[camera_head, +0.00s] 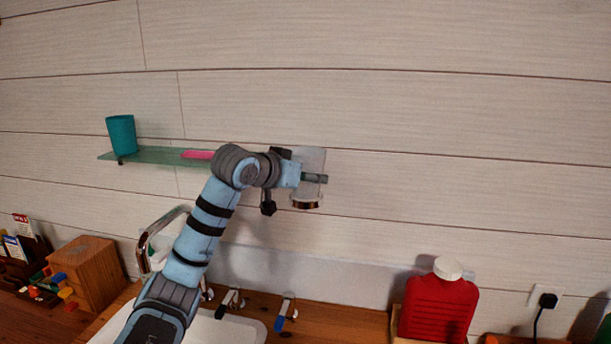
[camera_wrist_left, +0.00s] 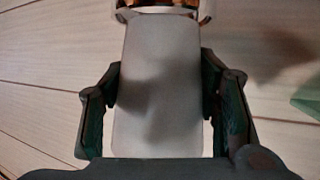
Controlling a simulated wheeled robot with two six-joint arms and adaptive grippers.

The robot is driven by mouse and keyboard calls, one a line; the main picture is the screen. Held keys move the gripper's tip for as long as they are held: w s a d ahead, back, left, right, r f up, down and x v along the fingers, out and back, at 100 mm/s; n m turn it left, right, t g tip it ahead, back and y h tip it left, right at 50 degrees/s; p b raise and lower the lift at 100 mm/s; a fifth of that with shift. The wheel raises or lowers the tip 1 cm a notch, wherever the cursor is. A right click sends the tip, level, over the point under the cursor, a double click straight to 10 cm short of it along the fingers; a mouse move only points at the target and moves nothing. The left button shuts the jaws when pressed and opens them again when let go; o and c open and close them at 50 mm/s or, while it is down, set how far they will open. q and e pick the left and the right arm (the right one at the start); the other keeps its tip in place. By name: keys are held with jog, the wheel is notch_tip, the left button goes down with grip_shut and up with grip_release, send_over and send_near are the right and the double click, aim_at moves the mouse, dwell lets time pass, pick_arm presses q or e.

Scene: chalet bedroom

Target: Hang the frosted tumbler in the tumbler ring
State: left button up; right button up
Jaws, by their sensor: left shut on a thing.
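The frosted tumbler (camera_head: 312,157) is a pale, translucent cup, upright against the plank wall. My left gripper (camera_head: 316,178) is shut on its sides. In the left wrist view, the tumbler (camera_wrist_left: 160,90) fills the space between my left gripper's two fingers (camera_wrist_left: 160,95). The shiny metal tumbler ring (camera_head: 306,204) is on the wall just below the tumbler. The ring (camera_wrist_left: 165,4) also shows at the top edge of the wrist view, by the tumbler's lower end. I cannot tell whether that end is inside the ring. My right gripper is not in view.
A glass shelf (camera_head: 150,155) left of my gripper bears a teal cup (camera_head: 121,135) and a pink item (camera_head: 198,154). Below are a chrome faucet (camera_head: 150,236), a white sink (camera_head: 235,331) and a red bottle (camera_head: 440,309).

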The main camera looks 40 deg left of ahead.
pick_arm(q)
jog(key=shift+f+b, duration=0.6)
jog(key=shift+f, duration=0.3)
jog(key=o, duration=1.4)
jog(key=v, duration=0.7)
jog(key=shift+s, duration=0.3)
jog(key=shift+w, duration=0.15)
